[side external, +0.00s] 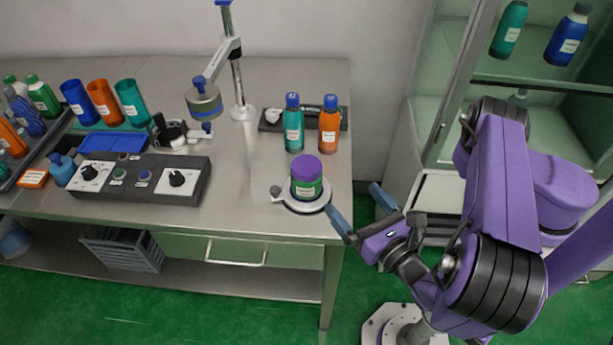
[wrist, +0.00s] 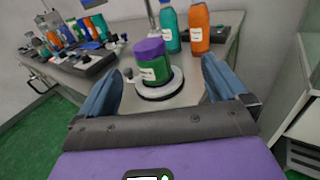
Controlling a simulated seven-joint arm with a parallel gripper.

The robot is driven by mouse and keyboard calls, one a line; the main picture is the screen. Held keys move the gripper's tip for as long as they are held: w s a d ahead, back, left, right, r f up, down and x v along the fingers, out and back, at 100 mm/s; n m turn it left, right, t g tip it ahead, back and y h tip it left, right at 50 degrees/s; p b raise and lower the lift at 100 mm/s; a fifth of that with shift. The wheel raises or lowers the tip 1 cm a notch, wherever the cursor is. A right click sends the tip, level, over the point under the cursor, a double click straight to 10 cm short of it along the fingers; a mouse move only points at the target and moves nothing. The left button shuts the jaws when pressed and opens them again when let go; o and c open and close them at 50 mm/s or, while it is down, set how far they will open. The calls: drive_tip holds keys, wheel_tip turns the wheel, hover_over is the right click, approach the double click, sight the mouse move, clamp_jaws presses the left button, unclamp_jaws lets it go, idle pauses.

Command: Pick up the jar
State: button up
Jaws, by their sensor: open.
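The jar (side external: 306,180) is green with a white label and a purple top. It stands upright on a round white stand (side external: 303,205) near the table's front right corner. In the wrist view the jar (wrist: 153,64) stands ahead, seen between my two blue fingers, on its stand (wrist: 160,92). My gripper (side external: 357,212) is open and empty, to the right of the jar and apart from it, just off the table's right edge. In the wrist view my gripper (wrist: 160,85) has its fingers spread wide.
A control box (side external: 140,180) and a post with a jointed arm (side external: 237,85) stand left. A glass cabinet (side external: 440,100) is at the right.

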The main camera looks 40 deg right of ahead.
drive_tip(key=n+y, duration=0.1)
approach(302, 159)
drive_tip(key=shift+t, duration=0.3)
drive_tip(key=w, duration=0.2)
drive_tip(key=w+d, duration=0.1)
drive_tip(key=w, duration=0.1)
drive_tip(key=shift+w+d, duration=0.15)
drive_tip(key=shift+w, duration=0.15)
drive_tip(key=shift+y, duration=0.3)
drive_tip(key=shift+w+f, duration=0.2)
drive_tip(key=shift+w, duration=1.1)
drive_tip(key=shift+w+f, duration=0.2)
drive_tip(key=shift+w, duration=1.15)
drive_tip(key=c, duration=1.2)
drive_tip(key=shift+r, duration=0.15)
